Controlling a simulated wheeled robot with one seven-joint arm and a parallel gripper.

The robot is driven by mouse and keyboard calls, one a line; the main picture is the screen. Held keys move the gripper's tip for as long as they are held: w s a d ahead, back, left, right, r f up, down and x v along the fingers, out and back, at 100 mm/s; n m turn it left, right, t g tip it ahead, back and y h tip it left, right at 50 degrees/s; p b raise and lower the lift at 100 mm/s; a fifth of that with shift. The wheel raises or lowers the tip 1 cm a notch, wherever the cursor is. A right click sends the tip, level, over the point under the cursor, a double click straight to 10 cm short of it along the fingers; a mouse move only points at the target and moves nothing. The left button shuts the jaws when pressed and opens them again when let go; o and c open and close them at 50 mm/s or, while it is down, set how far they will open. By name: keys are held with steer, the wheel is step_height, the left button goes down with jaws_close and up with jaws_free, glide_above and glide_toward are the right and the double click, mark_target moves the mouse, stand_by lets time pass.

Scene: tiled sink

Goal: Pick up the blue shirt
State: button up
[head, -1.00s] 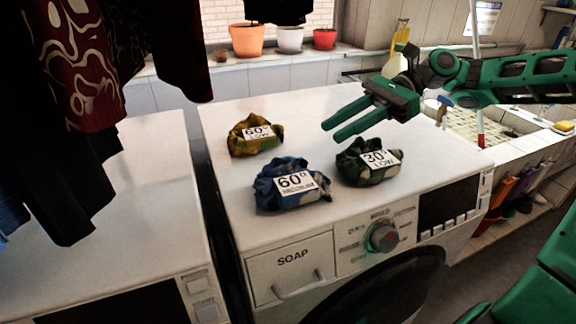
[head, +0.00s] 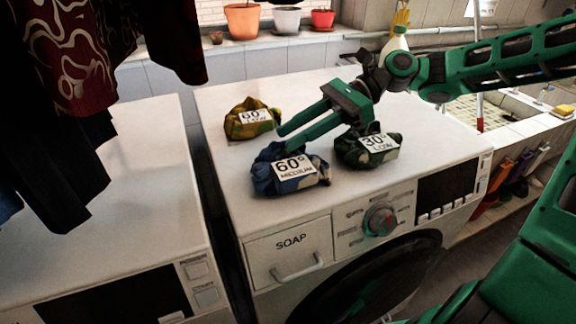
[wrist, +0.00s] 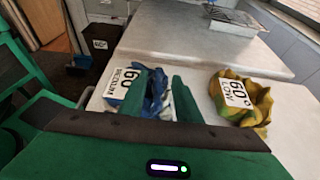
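The blue shirt (head: 265,180) lies bundled on top of the washing machine, with a white label reading 60° MEDIUM. My gripper (head: 284,142) is just above and behind it in the head view, fingers pointing left and apart with a gap between them. In the wrist view the blue shirt (wrist: 154,92) shows between and beyond the green fingers, which partly hide it. No cloth is visibly clamped. I cannot tell whether the fingers touch the shirt.
A yellow-green bundle (head: 240,126) labelled 60° LOW lies behind left. A dark green camouflage bundle (head: 350,152) labelled 30° LOW lies close to the right, beneath my gripper. Dark clothes (head: 50,150) hang at the left. The back of the machine top (head: 225,95) is clear.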

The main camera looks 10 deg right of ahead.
steer(key=shift+a+f, duration=0.1)
steer(key=shift+a, duration=0.1)
jaws_close()
steer(key=shift+s+f, duration=0.15)
stand_by(1.2)
